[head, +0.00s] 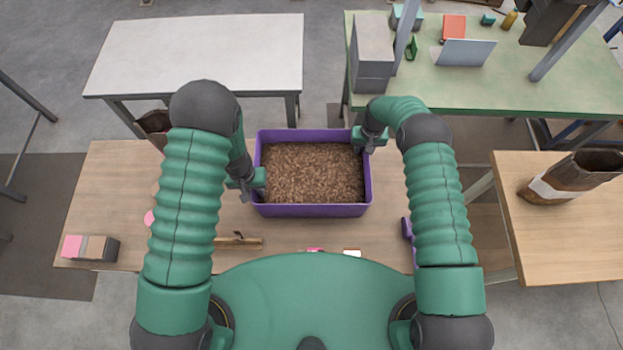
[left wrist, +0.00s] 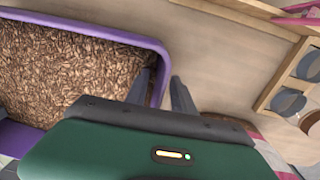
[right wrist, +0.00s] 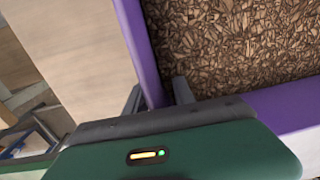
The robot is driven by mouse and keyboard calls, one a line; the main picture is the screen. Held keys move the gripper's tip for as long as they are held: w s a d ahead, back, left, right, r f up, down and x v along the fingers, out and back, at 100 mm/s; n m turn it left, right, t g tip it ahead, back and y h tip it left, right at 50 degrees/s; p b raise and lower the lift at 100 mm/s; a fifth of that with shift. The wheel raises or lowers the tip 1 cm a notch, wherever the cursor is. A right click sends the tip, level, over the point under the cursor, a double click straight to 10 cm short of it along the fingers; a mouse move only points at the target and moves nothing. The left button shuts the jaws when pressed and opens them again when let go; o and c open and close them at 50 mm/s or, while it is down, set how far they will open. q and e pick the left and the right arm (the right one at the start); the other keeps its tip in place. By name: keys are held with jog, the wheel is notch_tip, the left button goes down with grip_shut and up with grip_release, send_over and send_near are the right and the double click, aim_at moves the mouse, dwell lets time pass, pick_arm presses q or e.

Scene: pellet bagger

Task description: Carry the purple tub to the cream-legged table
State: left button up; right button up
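The purple tub (head: 312,210), full of brown pellets (head: 312,172), is over the wooden table in front of me. My left gripper (head: 258,181) is at its left wall; in the left wrist view its fingers (left wrist: 164,90) straddle the purple rim, with a gap on the outer side. My right gripper (head: 368,140) is at the far right corner; in the right wrist view its fingers (right wrist: 157,95) straddle the wall, apparently without gripping it. A wooden table with pale, cream-looking legs (head: 570,235) stands at the right.
A white-topped table (head: 200,55) stands behind left, a cluttered green one (head: 480,85) behind right. A brown bag (head: 570,180) lies on the right table; its front is clear.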

pick_arm(q)
jog(key=shift+s, duration=0.25)
pick_arm(e)
jog(key=shift+s, duration=0.25)
pick_arm(q)
jog(key=shift+c, duration=0.4)
pick_arm(e)
jog(key=shift+c, duration=0.4)
pick_arm(q)
jog(key=shift+w, duration=0.1)
grip_shut()
pick_arm(e)
grip_shut()
jog(key=shift+w, duration=0.15)
